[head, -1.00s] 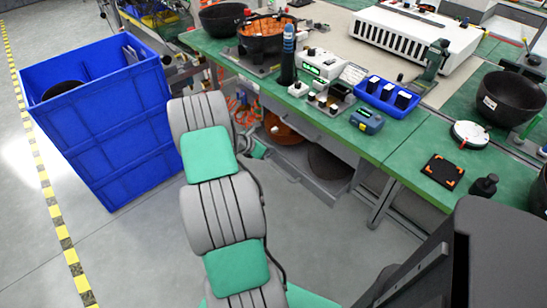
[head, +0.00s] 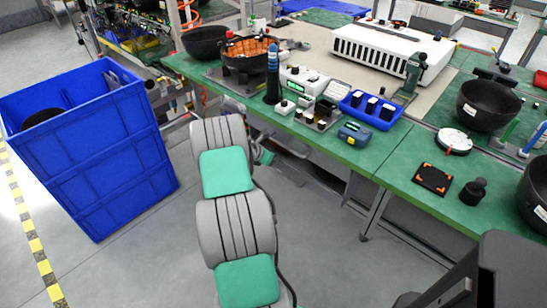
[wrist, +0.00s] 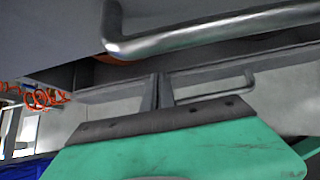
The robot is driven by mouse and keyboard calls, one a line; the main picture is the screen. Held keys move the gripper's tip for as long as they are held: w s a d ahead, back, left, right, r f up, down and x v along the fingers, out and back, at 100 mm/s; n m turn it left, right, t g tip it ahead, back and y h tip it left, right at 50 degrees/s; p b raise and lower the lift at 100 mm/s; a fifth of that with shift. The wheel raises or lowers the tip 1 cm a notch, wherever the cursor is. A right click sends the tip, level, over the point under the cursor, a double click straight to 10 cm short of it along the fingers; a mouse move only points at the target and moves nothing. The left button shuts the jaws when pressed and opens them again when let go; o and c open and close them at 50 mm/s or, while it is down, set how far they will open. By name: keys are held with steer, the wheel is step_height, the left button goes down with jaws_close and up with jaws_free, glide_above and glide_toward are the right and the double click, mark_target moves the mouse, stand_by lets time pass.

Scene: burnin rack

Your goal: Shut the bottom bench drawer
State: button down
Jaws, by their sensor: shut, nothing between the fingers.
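In the wrist view the bottom drawer's grey front (wrist: 110,108) crosses the middle, with a thin bar handle (wrist: 225,93). A dark gap above its top edge shows the drawer is still partly open, with a sliver of something orange inside. Above and nearer the camera is the upper drawer's thick metal handle (wrist: 200,38). My gripper (wrist: 157,80) has its two dark fingers together, pointing at the lower front, left of its handle. Whether they touch it I cannot tell. In the head view my arm and the bench top hide most of the drawers.
The green bench top (head: 390,165) carries a blue tray (head: 370,108), dark bowls and small instruments. A large blue crate (head: 105,150) stands on the floor to the left of my arm. Bench legs (head: 375,215) stand to the right. The floor between is clear.

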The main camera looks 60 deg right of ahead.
steer(key=shift+d+r, duration=0.3)
steer(key=shift+r, duration=0.05)
steer(key=w+a+r+m+t+y+p, duration=0.1)
steer(key=w+a+r+m+p, duration=0.2)
steer(key=a+r, duration=0.65)
steer(key=w+a+r+m+t+y+p, duration=0.2)
steer(key=w+a+r, duration=0.25)
steer(key=a, duration=0.95)
steer(key=w+a+r+m+t+y+p, duration=0.1)
steer(key=w+a+r+m+p, duration=0.2)
steer(key=a+r, duration=0.65)
steer(key=s+a+r+m+y+p, duration=0.1)
steer(key=s+a, duration=0.4)
steer(key=a, duration=0.7)
steer(key=s+a+r+m+t+y+p, duration=0.1)
steer(key=s+a+r+m+y, duration=0.3)
steer(key=a, duration=0.9)
step_height(320, 180, up, 3)
steer(key=shift+s+a+f+m+p, duration=0.2)
steer(key=shift+s+m+p, duration=0.45)
steer(key=shift+s+m, duration=0.4)
